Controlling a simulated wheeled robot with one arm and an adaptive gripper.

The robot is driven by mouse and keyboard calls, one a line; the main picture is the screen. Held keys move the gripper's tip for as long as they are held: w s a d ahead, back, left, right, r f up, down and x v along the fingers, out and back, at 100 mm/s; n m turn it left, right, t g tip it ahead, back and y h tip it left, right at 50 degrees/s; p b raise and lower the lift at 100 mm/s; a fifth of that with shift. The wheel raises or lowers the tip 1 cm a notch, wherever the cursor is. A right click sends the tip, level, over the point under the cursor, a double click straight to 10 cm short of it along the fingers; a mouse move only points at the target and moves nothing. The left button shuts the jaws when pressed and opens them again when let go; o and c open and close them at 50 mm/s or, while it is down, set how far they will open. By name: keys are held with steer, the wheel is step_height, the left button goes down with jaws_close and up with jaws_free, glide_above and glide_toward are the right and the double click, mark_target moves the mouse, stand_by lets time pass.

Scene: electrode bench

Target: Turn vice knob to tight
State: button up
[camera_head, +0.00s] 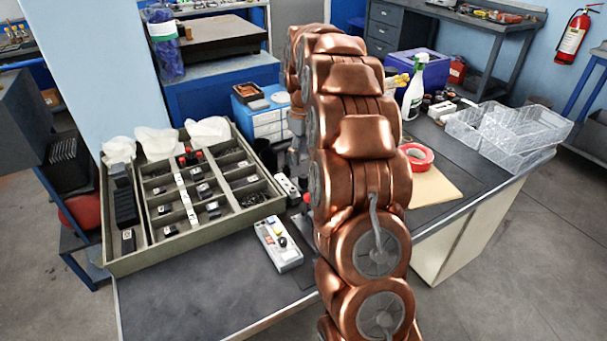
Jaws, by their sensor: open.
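My copper-coloured arm fills the middle of the head view and hides much of the bench behind it. My gripper (295,163) shows only in part, as dark parts at the arm's left edge, pointing down over the bench; its jaws are open. Below it, a small red knob (307,198) shows beside the arm, on what may be the vice. The rest of that fixture is mostly hidden behind the arm. I cannot tell how far the gripper is from the knob, or how the knob is turned.
A grey control box (287,258) stands left of the arm. A large compartment tray (122,262) with small dark parts fills the bench's left. Right of the arm are red tape (417,150), a spray bottle (412,95) and clear trays (520,130). The front left bench top is clear.

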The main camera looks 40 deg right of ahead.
mark_target(303, 177)
steer(key=shift+f+p, duration=0.45)
steer(key=shift+f, duration=3.15)
jaws_close()
